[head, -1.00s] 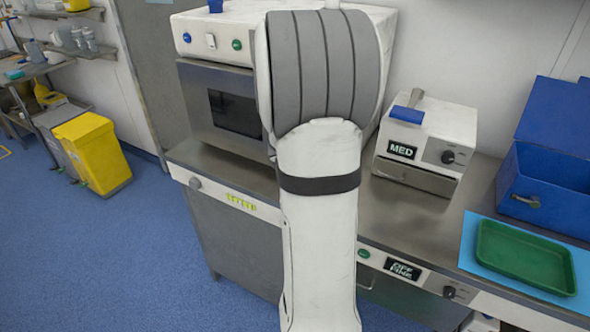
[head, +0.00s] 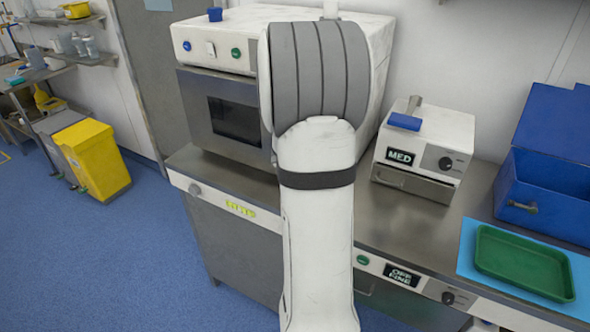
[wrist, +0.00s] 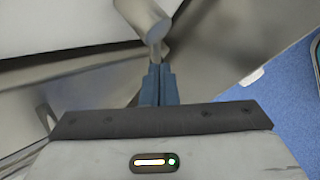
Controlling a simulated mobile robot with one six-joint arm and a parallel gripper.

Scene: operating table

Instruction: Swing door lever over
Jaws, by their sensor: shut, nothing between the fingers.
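A grey metal lever (wrist: 143,17) shows at the top of the wrist view, a round bar with a narrower end pointing down towards my fingers. My gripper (wrist: 158,68) has its blue fingers shut together, with nothing between them. The fingertips are right at the lever's lower end; I cannot tell whether they touch it. In the head view a white appliance with a steel, windowed door (head: 232,120) stands on the counter. My arm covers its right side, and my gripper and the lever are hidden there.
A white box marked MED (head: 440,140) stands on the steel counter (head: 400,218) right of my arm. Further right are an open blue case (head: 550,195) and a green tray (head: 520,262). A yellow bin (head: 95,160) stands on the open blue floor at left.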

